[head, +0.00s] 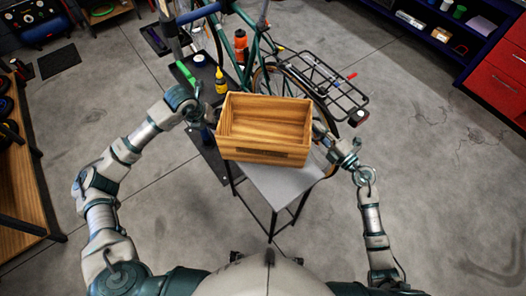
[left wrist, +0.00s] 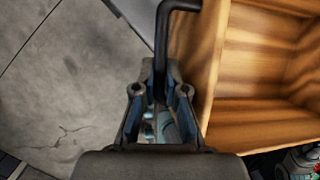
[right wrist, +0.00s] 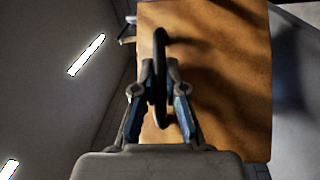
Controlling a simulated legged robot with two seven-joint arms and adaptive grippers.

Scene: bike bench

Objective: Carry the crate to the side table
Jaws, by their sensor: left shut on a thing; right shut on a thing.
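The wooden crate (head: 262,155) is open-topped and looks empty in the head view. It is between my two grippers, level or nearly so. My left gripper (head: 208,119) is shut on the black handle (left wrist: 162,45) at the crate's left end; the crate wall (left wrist: 208,75) shows beside it. My right gripper (head: 322,133) is shut on the other black handle (right wrist: 161,50), against the crate's right end wall (right wrist: 220,70). A small grey-topped table (head: 285,188) with thin dark legs is under the crate's near side. I cannot tell whether the crate touches it.
A green bicycle (head: 252,50) with a rear rack (head: 325,85) stands just behind. A wooden shelf (head: 20,180) is at left, a red drawer cabinet (head: 495,75) at right. Floor at right is clear.

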